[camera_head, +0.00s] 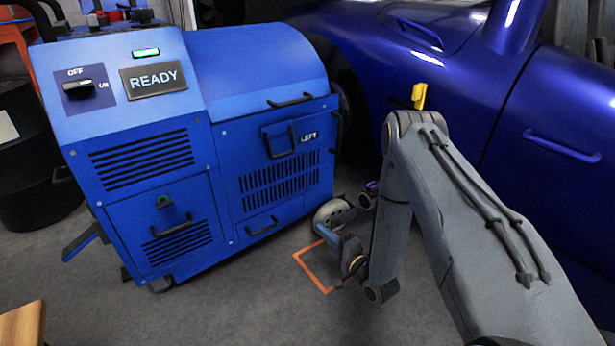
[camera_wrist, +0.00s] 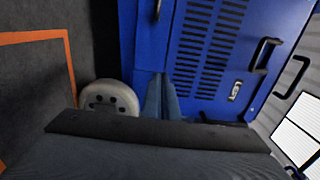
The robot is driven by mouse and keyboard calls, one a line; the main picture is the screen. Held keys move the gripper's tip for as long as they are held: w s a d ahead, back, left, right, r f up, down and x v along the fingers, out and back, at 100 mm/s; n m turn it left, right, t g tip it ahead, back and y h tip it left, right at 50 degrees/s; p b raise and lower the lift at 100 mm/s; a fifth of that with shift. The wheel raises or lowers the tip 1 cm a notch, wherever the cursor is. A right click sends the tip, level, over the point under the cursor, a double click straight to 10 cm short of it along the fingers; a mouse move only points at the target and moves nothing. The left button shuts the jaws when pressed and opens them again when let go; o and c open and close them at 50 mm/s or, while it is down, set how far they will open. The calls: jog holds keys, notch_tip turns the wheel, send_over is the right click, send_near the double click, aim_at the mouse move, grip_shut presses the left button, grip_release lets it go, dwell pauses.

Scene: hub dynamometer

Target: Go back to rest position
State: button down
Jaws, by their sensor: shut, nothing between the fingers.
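My gripper (camera_head: 322,232) is low in front of the blue machine's right side in the head view, with my arm folded down from the right. In the wrist view its two narrow fingers (camera_wrist: 161,96) are together with nothing between them, pointing toward the blue machine (camera_wrist: 150,40). A pale round wheel-like disc (camera_wrist: 108,98) lies just left of the fingers. This disc also shows beside my gripper in the head view (camera_head: 333,211); I cannot tell whether they touch.
The blue machine (camera_head: 262,95) has a READY display (camera_head: 153,79), a lit green indicator and several black handles. A blue car (camera_head: 540,125) stands behind my arm. An orange floor marking (camera_head: 312,272) lies below my gripper. The front floor (camera_head: 235,305) is clear.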

jog(key=w+a+r+n+g+h, duration=0.2)
jog(key=w+a+r+n+g, duration=0.35)
jog(key=r, duration=0.45)
jog(key=s+a+r+n+g+h+p, duration=0.1)
jog(key=s+a+r+n, duration=0.15)
jog(key=r, duration=0.25)
jog(key=s+a+r+n+h+p, duration=0.1)
jog(key=s+a+r+n+h, duration=0.1)
jog(key=s+a+r, duration=0.3)
jog(key=s+r+n+g+h, duration=0.1)
jog(key=s+r+n+g, duration=0.35)
jog(key=s, duration=0.85)
jog(key=s+r+n+g+p, duration=0.1)
jog(key=s+r+g, duration=0.1)
jog(key=s+r, duration=0.85)
jog(key=s+r+n+g+h, duration=0.1)
jog(key=s+r+n+g, duration=0.2)
jog(key=s, duration=1.3)
jog(key=d+r+m+h+p, duration=0.1)
jog(key=d+r+m+p, duration=0.2)
jog(key=d+r+p, duration=0.7)
jog(key=d+r+m+h+p, duration=0.1)
jog(key=d+r+m+p, duration=0.2)
jog(key=d+r+p, duration=0.8)
jog(key=shift+r+p, duration=4)
jog(key=shift+p, duration=4.75)
jog(key=shift+d+m, duration=0.1)
jog(key=shift+m, duration=0.15)
